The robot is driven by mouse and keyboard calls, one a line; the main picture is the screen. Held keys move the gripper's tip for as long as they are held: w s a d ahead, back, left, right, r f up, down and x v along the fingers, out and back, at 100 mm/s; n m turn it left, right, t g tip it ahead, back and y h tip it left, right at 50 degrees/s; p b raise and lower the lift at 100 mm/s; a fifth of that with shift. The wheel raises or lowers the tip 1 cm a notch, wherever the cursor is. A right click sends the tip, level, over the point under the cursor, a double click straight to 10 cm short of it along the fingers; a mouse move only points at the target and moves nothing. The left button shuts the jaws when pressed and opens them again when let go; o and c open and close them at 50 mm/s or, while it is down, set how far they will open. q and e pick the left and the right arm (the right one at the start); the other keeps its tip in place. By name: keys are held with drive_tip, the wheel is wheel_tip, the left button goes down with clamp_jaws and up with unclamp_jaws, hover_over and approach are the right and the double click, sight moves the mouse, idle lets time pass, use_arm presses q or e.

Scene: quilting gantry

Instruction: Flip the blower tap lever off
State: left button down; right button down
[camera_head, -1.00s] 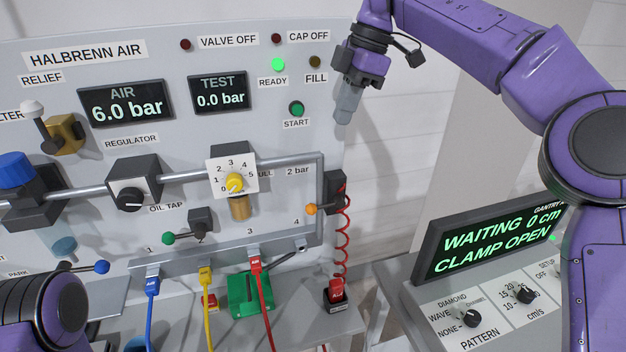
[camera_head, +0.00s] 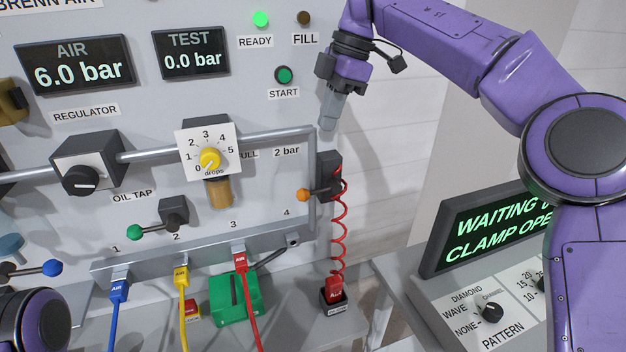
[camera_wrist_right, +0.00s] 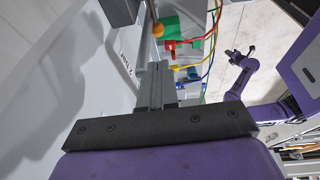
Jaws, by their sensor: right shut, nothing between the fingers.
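The tap lever with an orange knob (camera_head: 303,195) sticks out to the left, roughly level, from a black valve block (camera_head: 328,168) at the panel's right edge. A red coiled hose (camera_head: 342,225) hangs from that block. I take this as the blower tap. My right gripper (camera_head: 328,124) is shut and empty, pointing down above the block and apart from it. In the right wrist view the orange knob (camera_wrist_right: 158,30) shows just beyond the fingertips. My left arm's end (camera_wrist_right: 240,57) is small there; its finger state is unclear.
An oil tap with a green knob (camera_head: 135,232) sits left on the panel. A pipe (camera_head: 270,138) runs across to the right edge. The gantry console (camera_head: 485,235) stands right. Open space lies between panel and console.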

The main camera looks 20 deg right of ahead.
drive_tip(key=shift+s, duration=0.1)
hover_over(313, 193)
wheel_tip(313, 193, down, 12)
drive_tip(key=shift+s+f, duration=0.1)
drive_tip(key=shift+f, duration=0.65)
